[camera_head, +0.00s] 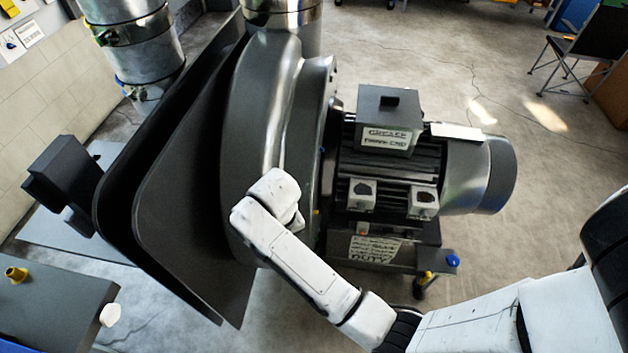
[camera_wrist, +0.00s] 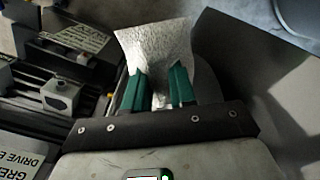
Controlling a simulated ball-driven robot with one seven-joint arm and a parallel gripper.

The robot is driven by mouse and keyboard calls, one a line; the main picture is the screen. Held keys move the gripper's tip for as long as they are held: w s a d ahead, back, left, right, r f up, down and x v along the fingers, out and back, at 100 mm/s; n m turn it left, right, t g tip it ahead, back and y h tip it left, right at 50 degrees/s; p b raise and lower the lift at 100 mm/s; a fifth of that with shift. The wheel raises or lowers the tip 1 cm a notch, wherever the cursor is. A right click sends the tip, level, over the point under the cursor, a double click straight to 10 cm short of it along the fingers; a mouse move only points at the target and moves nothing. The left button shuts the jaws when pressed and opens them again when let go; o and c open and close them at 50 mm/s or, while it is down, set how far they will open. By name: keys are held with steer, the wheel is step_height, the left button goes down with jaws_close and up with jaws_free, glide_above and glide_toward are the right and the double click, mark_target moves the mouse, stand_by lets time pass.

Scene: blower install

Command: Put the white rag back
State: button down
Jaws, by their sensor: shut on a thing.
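The white rag (camera_wrist: 158,48) shows in the wrist view as a crumpled, textured cloth. It is pinched between the green fingers of my gripper (camera_wrist: 160,86) and flares out wide beyond the fingertips. My gripper is shut on it. In the head view my white arm reaches to the front of the blower housing (camera_head: 265,110), but I cannot make out the gripper or the held rag there.
A ribbed motor (camera_head: 465,175) with a terminal box (camera_head: 389,120) adjoins the housing. A flat white piece (camera_head: 457,131) lies on the motor; I cannot tell what it is. A dark table (camera_head: 50,310) with a yellow knob (camera_head: 16,274) stands at lower left. Open floor lies beyond the motor.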

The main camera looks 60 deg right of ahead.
steer(key=w+a+r+n, duration=0.2)
steer(key=w+a+n, duration=0.3)
steer(key=a, duration=0.1)
steer(key=shift+w+a+r+n, duration=0.15)
steer(key=shift+w+a+n, duration=0.05)
steer(key=shift+a+n, duration=0.1)
